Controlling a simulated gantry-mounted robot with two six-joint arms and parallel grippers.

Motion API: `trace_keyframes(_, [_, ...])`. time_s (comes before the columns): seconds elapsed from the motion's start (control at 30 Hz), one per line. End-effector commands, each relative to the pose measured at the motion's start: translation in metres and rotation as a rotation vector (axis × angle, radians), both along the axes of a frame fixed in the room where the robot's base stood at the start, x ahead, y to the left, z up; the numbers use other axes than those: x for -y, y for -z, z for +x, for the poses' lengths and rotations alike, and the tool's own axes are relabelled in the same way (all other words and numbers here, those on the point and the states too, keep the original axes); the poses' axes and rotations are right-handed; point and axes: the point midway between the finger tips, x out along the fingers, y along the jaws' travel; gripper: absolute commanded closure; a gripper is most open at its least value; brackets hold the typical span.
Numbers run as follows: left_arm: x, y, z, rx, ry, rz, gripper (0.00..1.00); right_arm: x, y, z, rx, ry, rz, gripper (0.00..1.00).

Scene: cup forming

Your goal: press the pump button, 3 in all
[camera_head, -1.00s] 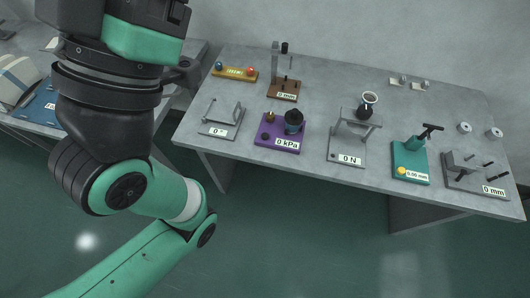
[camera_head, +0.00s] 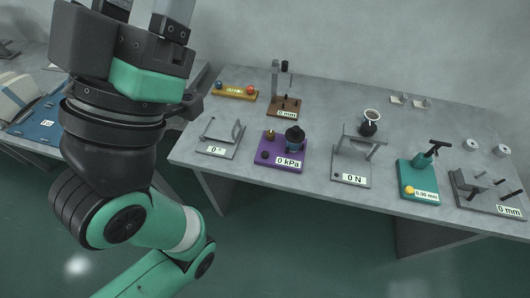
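The pump station is a purple base (camera_head: 268,164) with a "0 kPa" display (camera_head: 289,162), standing near the front edge of the table. It carries a dark round pot-like part (camera_head: 295,138), a small brass-coloured knob (camera_head: 270,135) and a low black button-like knob (camera_head: 264,155). My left gripper (camera_head: 148,8) is at the top left, pointing up, well left of the pump. Its two fingers stand apart with nothing visible between them; their tips are cut off by the top edge. My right gripper is not in view.
A "0 °" frame (camera_head: 221,151) stands left of the pump and a "0 N" press (camera_head: 350,178) right of it. Behind is a brown "0 mm" stand (camera_head: 285,112). A teal station (camera_head: 418,190) and a grey "0 mm" fixture (camera_head: 485,205) stand further right.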

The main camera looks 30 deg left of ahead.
Motion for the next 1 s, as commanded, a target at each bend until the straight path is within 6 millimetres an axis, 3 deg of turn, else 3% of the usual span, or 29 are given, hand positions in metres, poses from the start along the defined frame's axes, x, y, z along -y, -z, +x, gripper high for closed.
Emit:
trace_keyframes(0.03, [0.0000,0.0001,0.0001,0.000,0.000,0.000,0.54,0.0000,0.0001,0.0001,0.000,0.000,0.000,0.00])
trace_keyframes(0.3, [0.0000,0.0001,0.0001,0.000,0.000,0.000,1.00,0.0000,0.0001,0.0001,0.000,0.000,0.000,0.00])
trace_keyframes(1.0, [0.0000,0.0001,0.0001,0.000,0.000,0.000,1.00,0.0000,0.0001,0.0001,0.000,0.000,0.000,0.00])
